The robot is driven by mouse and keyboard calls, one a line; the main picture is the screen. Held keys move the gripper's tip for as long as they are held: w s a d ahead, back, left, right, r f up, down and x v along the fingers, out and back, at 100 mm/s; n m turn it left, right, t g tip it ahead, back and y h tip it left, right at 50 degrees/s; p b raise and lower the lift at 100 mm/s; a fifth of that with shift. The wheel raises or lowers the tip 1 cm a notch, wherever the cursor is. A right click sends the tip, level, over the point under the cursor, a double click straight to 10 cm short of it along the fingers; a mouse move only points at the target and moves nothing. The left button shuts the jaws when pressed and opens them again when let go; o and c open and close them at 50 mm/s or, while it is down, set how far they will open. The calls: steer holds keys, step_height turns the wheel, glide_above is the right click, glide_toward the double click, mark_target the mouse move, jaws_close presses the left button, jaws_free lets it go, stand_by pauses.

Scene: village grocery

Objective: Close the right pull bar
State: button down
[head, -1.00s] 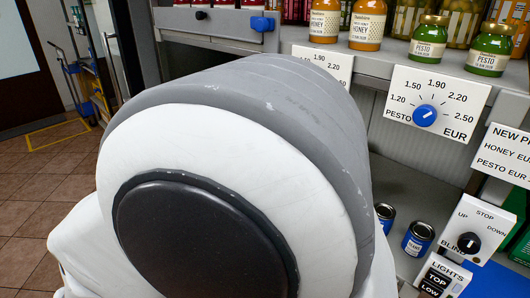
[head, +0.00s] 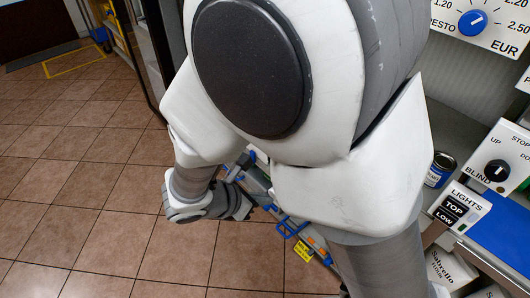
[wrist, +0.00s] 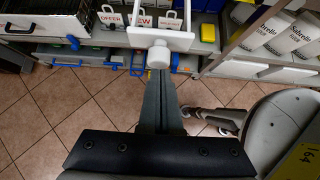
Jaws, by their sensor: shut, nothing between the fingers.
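My gripper (wrist: 158,82) is shut and empty. Its fingers point at the front of an open white drawer (wrist: 178,40). A round white knob (wrist: 158,56) on that drawer is just beyond the fingertips; I cannot tell whether they touch. Blue bar-shaped handles (wrist: 137,64) show low on the counter, left of the fingertips, and one (wrist: 174,62) is close on their right. I cannot tell which one is the right pull bar. In the head view my gripper (head: 246,206) is low, beside a grey rail with blue handles (head: 291,230) and a yellow tag (head: 303,252).
My own arm hides much of the counter. The control panel with a black BLIND knob (head: 497,171), the LIGHTS buttons (head: 453,210) and a blue tin (head: 439,169) are on the right. White boxes (wrist: 293,34) stand on a shelf. The tiled floor (head: 90,170) is clear at left.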

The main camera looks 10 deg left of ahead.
stand_by(0.3)
steer(key=w+d, duration=1.5)
steer(key=w, duration=0.2)
steer(key=shift+w+b, duration=0.2)
steer(key=shift+b, duration=0.25)
steer(key=shift+r, duration=0.15)
